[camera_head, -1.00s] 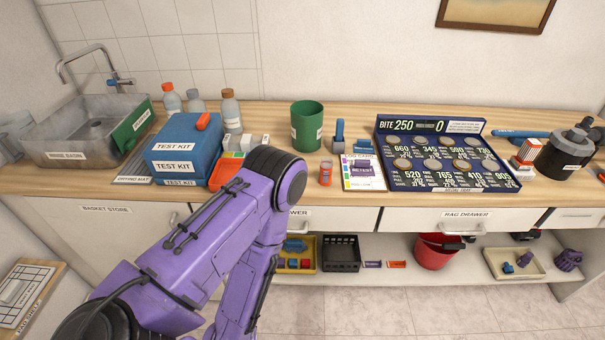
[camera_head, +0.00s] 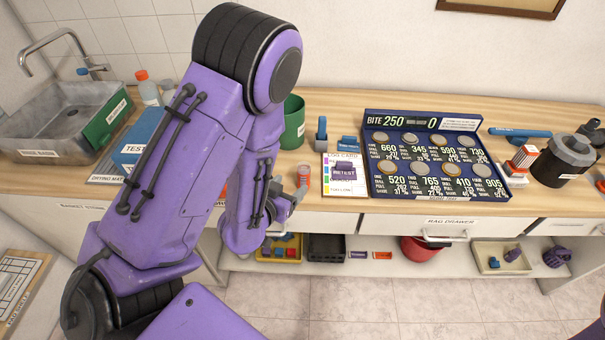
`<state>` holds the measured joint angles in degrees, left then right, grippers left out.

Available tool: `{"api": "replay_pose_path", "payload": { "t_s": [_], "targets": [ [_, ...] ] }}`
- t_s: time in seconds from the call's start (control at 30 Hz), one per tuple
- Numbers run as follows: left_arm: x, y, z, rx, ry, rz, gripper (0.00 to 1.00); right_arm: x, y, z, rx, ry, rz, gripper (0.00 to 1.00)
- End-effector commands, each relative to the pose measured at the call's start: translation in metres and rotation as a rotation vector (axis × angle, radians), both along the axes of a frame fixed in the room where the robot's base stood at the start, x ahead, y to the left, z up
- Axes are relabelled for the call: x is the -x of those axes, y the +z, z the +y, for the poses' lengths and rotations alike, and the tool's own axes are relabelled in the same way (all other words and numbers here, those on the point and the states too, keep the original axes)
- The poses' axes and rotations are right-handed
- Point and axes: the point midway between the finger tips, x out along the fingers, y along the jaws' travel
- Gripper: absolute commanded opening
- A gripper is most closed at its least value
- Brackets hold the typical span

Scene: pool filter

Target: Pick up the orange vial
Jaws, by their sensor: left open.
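The small orange vial (camera_head: 303,176) stands upright on the wooden counter near its front edge, just left of the log card (camera_head: 343,175). My left gripper (camera_head: 292,196) is open and close to the vial, at its lower left. The purple arm hides part of the gripper, and I cannot tell whether a finger touches the vial. My right gripper is not in view.
A green cup (camera_head: 294,122) stands behind the vial. A blue upright tool (camera_head: 321,132) and the dark coin tray (camera_head: 436,200) are to the right. My left arm covers much of the test kit (camera_head: 134,150). Drawers and an open shelf lie below the counter.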

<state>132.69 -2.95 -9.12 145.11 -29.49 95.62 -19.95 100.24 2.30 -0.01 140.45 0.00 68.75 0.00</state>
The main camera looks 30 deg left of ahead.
Motion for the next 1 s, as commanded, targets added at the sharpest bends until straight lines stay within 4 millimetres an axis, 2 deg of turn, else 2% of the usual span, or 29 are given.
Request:
{"api": "replay_pose_path", "payload": {
  "t_s": [0.03, 0.1, 0.2, 0.3, 0.47, 0.57, 0.7, 0.93, 0.97, 1.0],
  "targets": [
    [-0.009, -0.013, 0.001, 0.001, 0.001, -0.007, 0.67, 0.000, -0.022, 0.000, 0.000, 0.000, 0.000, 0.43],
    [-0.019, -0.020, 0.002, 0.002, 0.003, -0.005, 0.67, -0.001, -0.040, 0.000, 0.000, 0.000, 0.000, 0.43],
    [-0.032, -0.025, 0.005, 0.003, 0.006, 0.001, 0.67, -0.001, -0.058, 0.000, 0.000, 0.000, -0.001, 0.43],
    [-0.044, -0.027, 0.007, 0.005, 0.007, 0.004, 0.67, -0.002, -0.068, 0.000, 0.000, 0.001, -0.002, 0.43],
    [-0.058, -0.025, 0.008, 0.006, 0.007, 0.009, 0.67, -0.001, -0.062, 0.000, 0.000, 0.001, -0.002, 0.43],
    [-0.076, -0.028, 0.010, 0.006, 0.006, 0.011, 0.67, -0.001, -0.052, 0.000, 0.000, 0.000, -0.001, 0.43],
    [-0.095, -0.038, 0.013, 0.006, 0.007, 0.010, 0.67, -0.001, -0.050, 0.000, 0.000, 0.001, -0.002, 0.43],
    [-0.098, -0.041, 0.013, 0.006, 0.007, 0.010, 0.67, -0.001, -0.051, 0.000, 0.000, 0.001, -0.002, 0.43],
    [-0.098, -0.041, 0.013, 0.006, 0.007, 0.010, 0.64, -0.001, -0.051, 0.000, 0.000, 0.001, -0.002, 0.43],
    [-0.098, -0.041, 0.013, 0.006, 0.006, 0.010, 0.51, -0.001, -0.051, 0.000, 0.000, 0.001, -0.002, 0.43]
  ]
}}
